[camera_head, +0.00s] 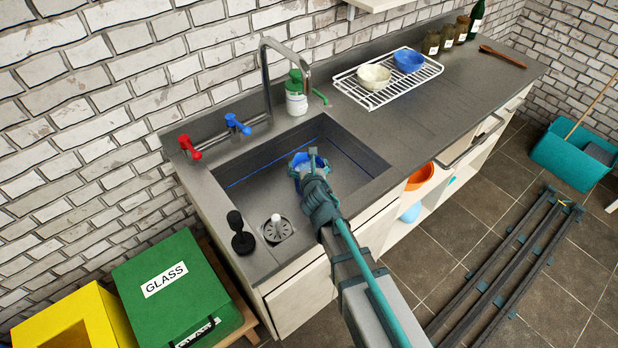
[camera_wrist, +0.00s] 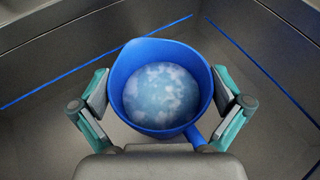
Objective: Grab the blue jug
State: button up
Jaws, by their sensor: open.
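The blue jug (camera_wrist: 161,87) stands in the sink basin, seen from above in the wrist view. Its inside shows a pale blue, cloudy surface. Its handle points toward the lower right, close to the right finger. My gripper (camera_wrist: 161,98) is open, with one finger on each side of the jug. A gap shows on the left; on the right I cannot tell whether the finger touches. In the head view, my gripper (camera_head: 308,160) reaches down into the sink (camera_head: 352,170) and hides most of the jug (camera_head: 299,161).
A tap (camera_head: 266,75) with red (camera_head: 190,147) and blue (camera_head: 237,124) handles stands behind the sink. A green-and-white bottle (camera_head: 296,95) is beside it. A drying rack (camera_head: 405,84) holds two bowls at right. The basin walls surround my gripper.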

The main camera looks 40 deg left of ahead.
jog(key=shift+w+a, duration=0.1)
jog(key=c, duration=1.5)
